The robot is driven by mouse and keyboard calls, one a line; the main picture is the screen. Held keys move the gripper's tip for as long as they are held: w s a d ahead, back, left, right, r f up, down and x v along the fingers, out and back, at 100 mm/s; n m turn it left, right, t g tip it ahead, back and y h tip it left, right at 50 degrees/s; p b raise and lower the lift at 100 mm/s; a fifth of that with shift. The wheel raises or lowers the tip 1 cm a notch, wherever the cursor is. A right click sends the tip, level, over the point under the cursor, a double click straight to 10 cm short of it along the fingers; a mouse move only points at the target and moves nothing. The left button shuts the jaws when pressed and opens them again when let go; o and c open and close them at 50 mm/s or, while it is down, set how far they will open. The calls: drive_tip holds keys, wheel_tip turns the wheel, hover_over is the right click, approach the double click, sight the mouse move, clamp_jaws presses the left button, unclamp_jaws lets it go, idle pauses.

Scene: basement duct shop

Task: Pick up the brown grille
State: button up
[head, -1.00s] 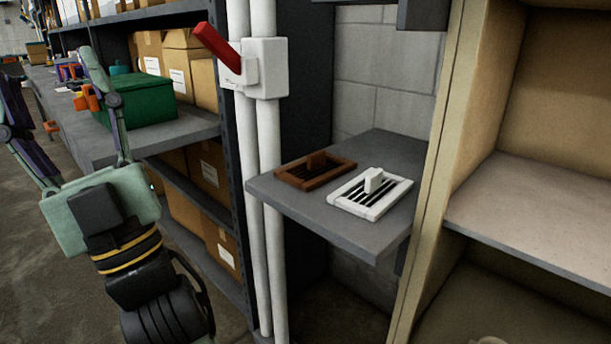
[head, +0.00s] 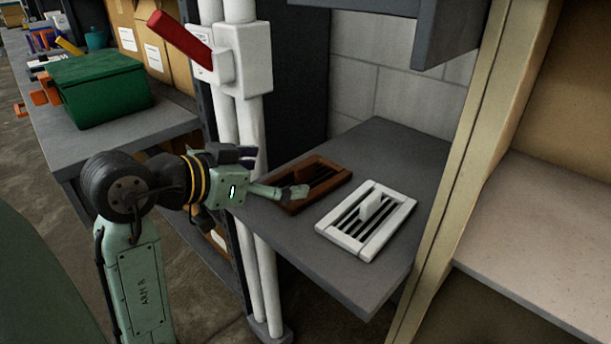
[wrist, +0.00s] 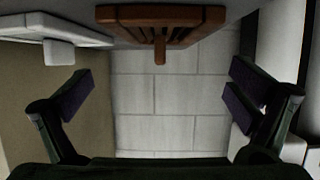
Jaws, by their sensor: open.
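The brown grille (head: 329,177) lies flat on a grey shelf (head: 400,145), to the left of a white grille (head: 365,220). My gripper (head: 275,175) is at the shelf's left side, beside the brown grille. One finger overlaps the grille's near left part in the head view and hides some of it. In the wrist view the brown grille (wrist: 160,17) is at the top centre, with its tab pointing down between the open fingers (wrist: 160,95). The fingers are apart and empty. The white grille (wrist: 60,30) is at the wrist view's upper left.
White vertical pipes (head: 243,130) with a red lever (head: 180,38) stand close by my gripper. A tan cabinet (head: 450,180) bounds the shelf on the right. A dark box (head: 420,30) hangs above. A green box (head: 98,88) sits on the left bench.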

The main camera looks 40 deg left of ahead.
sight(295, 169)
drive_tip(key=p+x, duration=0.2)
drive_tip(key=x, duration=0.5)
drive_tip(key=shift+w, duration=0.45)
drive_tip(key=c, duration=2.1)
